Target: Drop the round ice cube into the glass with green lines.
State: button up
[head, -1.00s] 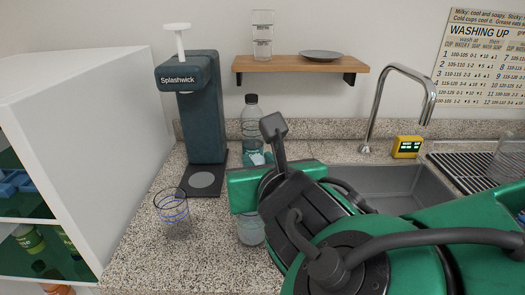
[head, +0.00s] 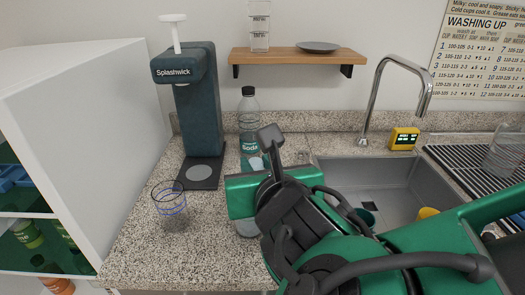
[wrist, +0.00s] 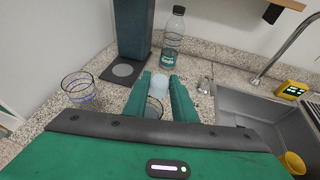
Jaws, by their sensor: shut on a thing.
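My gripper (wrist: 160,98) is shut on a pale, translucent round ice cube (wrist: 158,86), seen between the two green fingers in the wrist view.
A soda bottle (head: 249,120) and the Splashwick dispenser (head: 197,110) stand behind. The sink (head: 400,190), with a yellow item (head: 428,212) in it, is on the right. Counter is bare at front left (head: 140,245).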

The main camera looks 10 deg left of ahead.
jog(key=shift+f, duration=0.8)
jog(key=o, duration=1.1)
jog(key=v, duration=1)
jog(key=shift+s+d, duration=0.2)
jog(key=shift+s, duration=0.05)
